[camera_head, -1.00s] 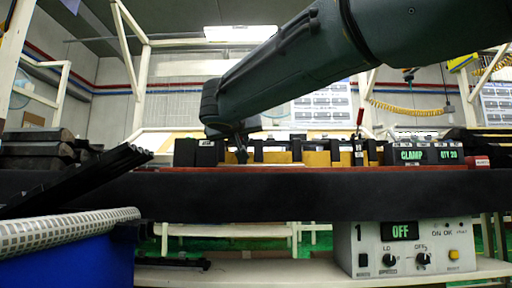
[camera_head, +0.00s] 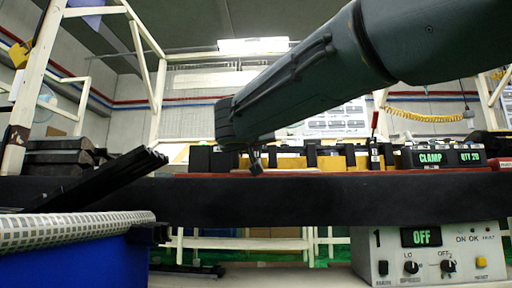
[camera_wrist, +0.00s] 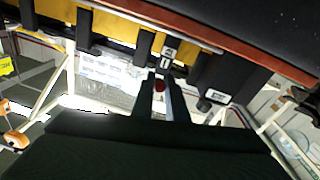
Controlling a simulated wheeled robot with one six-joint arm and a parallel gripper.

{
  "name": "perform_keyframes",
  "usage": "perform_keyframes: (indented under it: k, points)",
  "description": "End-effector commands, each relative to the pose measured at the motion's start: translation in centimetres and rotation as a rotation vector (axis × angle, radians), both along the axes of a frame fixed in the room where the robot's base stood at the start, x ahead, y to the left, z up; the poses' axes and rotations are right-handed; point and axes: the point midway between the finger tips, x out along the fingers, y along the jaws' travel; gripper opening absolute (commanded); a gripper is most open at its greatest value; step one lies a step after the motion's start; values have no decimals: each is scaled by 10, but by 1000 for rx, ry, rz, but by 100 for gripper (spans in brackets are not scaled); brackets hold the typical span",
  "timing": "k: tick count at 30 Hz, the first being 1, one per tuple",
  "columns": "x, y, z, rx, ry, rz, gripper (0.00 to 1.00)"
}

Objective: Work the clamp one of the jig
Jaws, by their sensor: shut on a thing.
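The jig is a long yellow rail (camera_head: 293,162) with several black clamp blocks along the bench; it also shows upside down in the wrist view (camera_wrist: 118,27). My gripper (camera_head: 256,168) is at the rail's left part in the head view, its fingers small and dark under the wrist. In the wrist view my gripper (camera_wrist: 160,92) is shut with a small red knob (camera_wrist: 159,85) between its fingers. The clamp part below that knob is mostly hidden by the fingers. A white label (camera_wrist: 168,52) sits on the block beside it. Which clamp number it carries is too small to read.
A red-tipped upright lever (camera_head: 374,121) stands farther right on the jig. A display (camera_head: 443,158) reads CLAMP, QTY 20. A control box (camera_head: 427,254) below reads OFF. Black bars (camera_head: 95,180) and a blue bin (camera_head: 75,262) are at the left.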

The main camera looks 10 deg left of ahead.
Motion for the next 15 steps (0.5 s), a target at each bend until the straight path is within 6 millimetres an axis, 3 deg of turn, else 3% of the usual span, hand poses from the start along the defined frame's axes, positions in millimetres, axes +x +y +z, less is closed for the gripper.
perform_keyframes:
  k: [1,4,15]
  points:
    - [0,2,-3,-2,4,3,18]
    - [0,1,-2,-1,3,1,32]
    - [-6,-1,0,0,1,1,32]
